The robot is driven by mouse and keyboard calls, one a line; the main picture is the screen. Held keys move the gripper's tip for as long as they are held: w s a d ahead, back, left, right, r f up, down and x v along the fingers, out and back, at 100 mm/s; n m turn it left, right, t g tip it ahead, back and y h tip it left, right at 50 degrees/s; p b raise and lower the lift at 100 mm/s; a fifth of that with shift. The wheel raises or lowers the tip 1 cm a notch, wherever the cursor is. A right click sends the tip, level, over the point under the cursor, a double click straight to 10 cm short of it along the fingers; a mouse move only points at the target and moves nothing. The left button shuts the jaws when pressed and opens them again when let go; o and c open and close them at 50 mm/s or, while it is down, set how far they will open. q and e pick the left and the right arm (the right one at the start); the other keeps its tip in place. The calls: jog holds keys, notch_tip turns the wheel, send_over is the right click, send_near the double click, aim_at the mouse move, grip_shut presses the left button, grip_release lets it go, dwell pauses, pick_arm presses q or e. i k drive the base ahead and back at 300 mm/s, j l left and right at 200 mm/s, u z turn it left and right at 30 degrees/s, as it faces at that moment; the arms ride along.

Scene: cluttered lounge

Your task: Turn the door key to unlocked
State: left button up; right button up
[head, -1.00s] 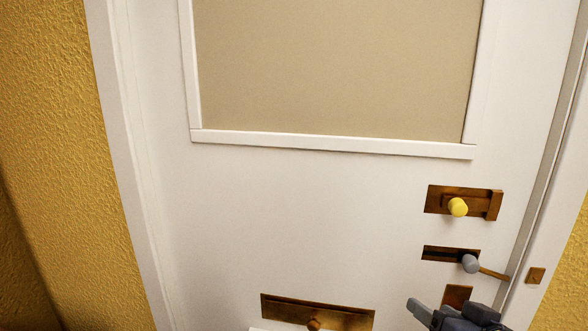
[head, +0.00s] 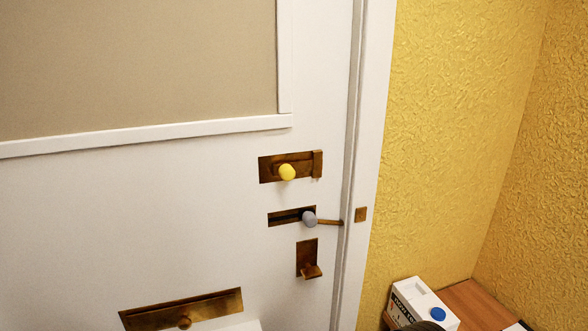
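The white door (head: 120,230) fills the left and middle of the head view. A small brown metal plate (head: 306,250) is mounted low near its right edge. A brown tab (head: 311,272), which looks like the key, sticks out from the plate's lower end. I cannot tell from its angle whether it stands at locked or unlocked. Neither of my grippers shows now, and nothing touches the tab.
Above the plate are a bolt with a grey knob (head: 309,219) and a latch with a yellow knob (head: 287,172). A brass letter plate (head: 182,308) is at lower left. A white carton (head: 424,302) stands by a wooden surface (head: 482,305) near the yellow wall (head: 460,130).

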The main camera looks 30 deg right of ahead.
aim_at(310, 273)
jog(key=z, duration=1.25)
